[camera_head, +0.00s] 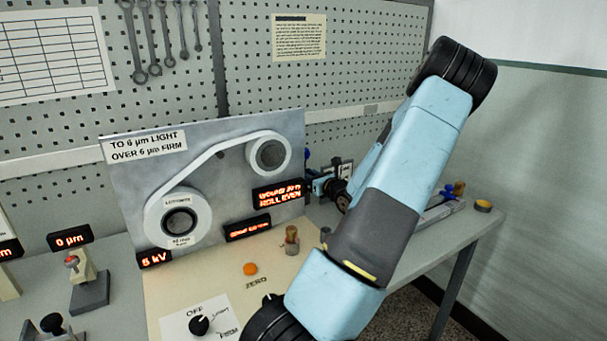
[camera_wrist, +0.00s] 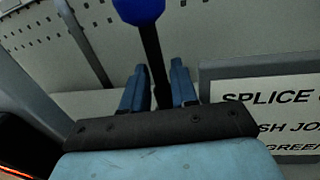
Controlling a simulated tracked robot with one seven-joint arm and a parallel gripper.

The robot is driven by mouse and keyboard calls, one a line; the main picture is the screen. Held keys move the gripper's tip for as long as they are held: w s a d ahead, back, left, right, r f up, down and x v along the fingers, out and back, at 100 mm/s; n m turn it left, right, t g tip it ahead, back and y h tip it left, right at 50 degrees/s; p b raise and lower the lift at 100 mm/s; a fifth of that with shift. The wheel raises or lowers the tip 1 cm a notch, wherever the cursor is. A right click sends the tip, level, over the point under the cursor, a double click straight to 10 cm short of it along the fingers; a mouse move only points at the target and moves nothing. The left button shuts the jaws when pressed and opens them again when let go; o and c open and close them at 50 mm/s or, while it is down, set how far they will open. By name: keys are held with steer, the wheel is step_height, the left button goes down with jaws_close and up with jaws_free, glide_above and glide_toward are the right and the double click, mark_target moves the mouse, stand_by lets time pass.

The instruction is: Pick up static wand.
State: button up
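No thing is marked as the static wand. In the wrist view, a dark rod with a blue ball (camera_wrist: 139,9) on its end runs between the two blue fingers of my gripper (camera_wrist: 158,66). The fingers stand apart, one on each side of the rod; whether they press on it is not clear. The rod's lower end is hidden by my gripper's dark palm edge. In the head view, a small blue ball (camera_head: 307,154) shows just left of my gripper (camera_head: 318,187), behind the panel's right edge. My arm hides much of that spot.
A grey panel (camera_head: 130,185) with rollers and a belt stands on the bench. An orange button (camera_head: 250,269), a brass-coloured post (camera_head: 291,240) and a rotary knob (camera_head: 199,325) are in front. A splice sign (camera_wrist: 225,92) is close right of the fingers. Pegboard is behind.

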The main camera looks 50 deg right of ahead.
steer(key=shift+w, duration=0.3)
jaws_close()
steer(key=shift+r, duration=0.1)
